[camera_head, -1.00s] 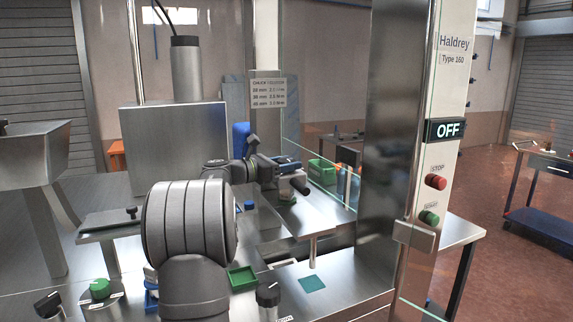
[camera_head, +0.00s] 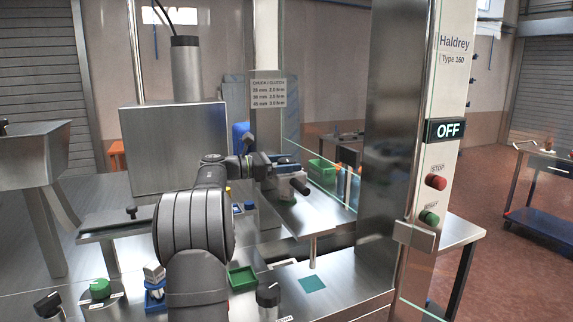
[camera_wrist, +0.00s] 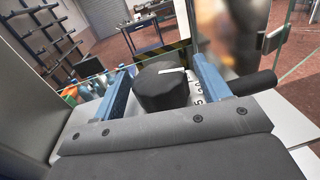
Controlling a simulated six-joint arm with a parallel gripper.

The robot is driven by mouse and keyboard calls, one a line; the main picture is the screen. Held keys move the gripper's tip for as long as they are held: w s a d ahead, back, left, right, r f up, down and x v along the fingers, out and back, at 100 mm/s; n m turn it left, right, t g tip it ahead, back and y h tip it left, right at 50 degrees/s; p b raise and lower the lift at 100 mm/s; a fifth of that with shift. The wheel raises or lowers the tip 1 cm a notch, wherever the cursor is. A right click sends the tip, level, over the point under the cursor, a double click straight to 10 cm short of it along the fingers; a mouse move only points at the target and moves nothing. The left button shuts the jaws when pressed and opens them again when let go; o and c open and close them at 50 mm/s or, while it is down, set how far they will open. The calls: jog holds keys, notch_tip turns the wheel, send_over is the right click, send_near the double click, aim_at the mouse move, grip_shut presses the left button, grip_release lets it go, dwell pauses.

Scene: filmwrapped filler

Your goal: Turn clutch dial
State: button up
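A black dial (camera_wrist: 162,88) with a white pointer mark on its top sits on a pale face with printed numbers in the wrist view. The two blue fingers of my gripper (camera_wrist: 163,84) stand on either side of it, with a narrow gap seeming to show beside the dial. The fingers are apart; contact with the dial is not clear. In the head view my gripper (camera_head: 288,163) is at the machine's middle, behind my arm, and the dial cannot be made out there.
A dark cylindrical handle (camera_head: 300,186) lies close by my gripper; it also shows at the right in the wrist view (camera_wrist: 255,84). A glass guard (camera_head: 325,180) stands to the right. A green tray (camera_head: 242,278) and a black knob (camera_head: 268,294) are on the front deck. The display (camera_head: 444,130) reads OFF.

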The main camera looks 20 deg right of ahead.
jog(key=w+a, duration=0.2)
jog(key=a, duration=1.5)
jog(key=shift+a, duration=0.15)
jog(key=s+d+n+t+y, duration=0.2)
jog(key=s+n+t, duration=0.6)
jog(key=s+t, duration=0.3)
jog(key=x, duration=1.6)
jog(key=shift+w+f, duration=0.1)
jog(key=shift+w, duration=0.15)
